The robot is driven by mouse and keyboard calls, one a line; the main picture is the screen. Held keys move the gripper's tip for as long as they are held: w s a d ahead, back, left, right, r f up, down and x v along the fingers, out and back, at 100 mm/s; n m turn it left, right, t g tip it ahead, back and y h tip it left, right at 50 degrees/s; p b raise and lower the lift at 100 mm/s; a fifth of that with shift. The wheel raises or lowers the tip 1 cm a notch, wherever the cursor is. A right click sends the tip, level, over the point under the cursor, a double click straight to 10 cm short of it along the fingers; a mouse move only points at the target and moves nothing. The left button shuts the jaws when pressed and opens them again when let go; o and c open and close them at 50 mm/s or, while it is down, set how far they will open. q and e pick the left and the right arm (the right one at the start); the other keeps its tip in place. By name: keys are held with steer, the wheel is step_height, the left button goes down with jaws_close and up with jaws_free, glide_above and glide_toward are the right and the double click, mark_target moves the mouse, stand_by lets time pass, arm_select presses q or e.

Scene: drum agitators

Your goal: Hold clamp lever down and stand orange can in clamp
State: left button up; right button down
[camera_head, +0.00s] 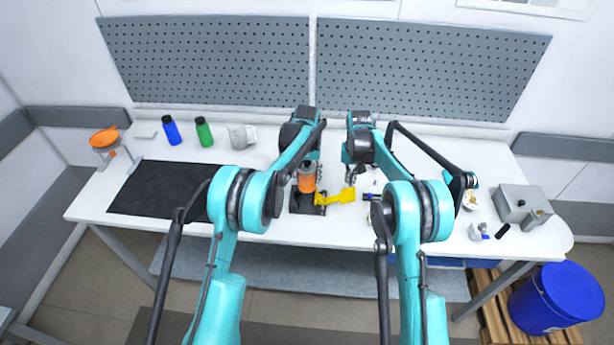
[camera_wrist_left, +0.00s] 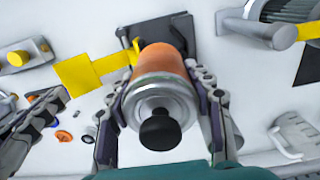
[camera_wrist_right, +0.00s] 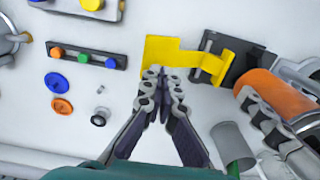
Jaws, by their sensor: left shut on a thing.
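My left gripper (camera_head: 306,172) is shut around the sides of the orange can (camera_head: 307,184), whose silver end and black knob face the left wrist camera (camera_wrist_left: 160,100). The can is over the black clamp base (camera_head: 298,205); I cannot tell whether it rests on it. The clamp's yellow lever (camera_head: 335,197) points right, with its wide paddle clear in the left wrist view (camera_wrist_left: 78,76). My right gripper (camera_wrist_right: 163,74) is shut, its fingertips at the paddle's near edge (camera_wrist_right: 165,50). Whether they touch or press it, I cannot tell. The clamp's jaw is partly hidden by the can.
A black mat (camera_head: 150,188) lies on the left. Blue (camera_head: 171,130) and green (camera_head: 204,131) bottles and a clear mug (camera_head: 242,136) stand behind. A grey box (camera_head: 522,204) is at the right. A button strip (camera_wrist_right: 88,56) and small rings (camera_wrist_right: 58,80) lie near the lever.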

mark_target(348, 195)
steer(key=shift+f, duration=1.65)
steer(key=shift+f, duration=0.15)
steer(key=shift+f, duration=2.7)
arm_select(q)
steer(key=shift+f, duration=1)
steer(key=shift+f, duration=2)
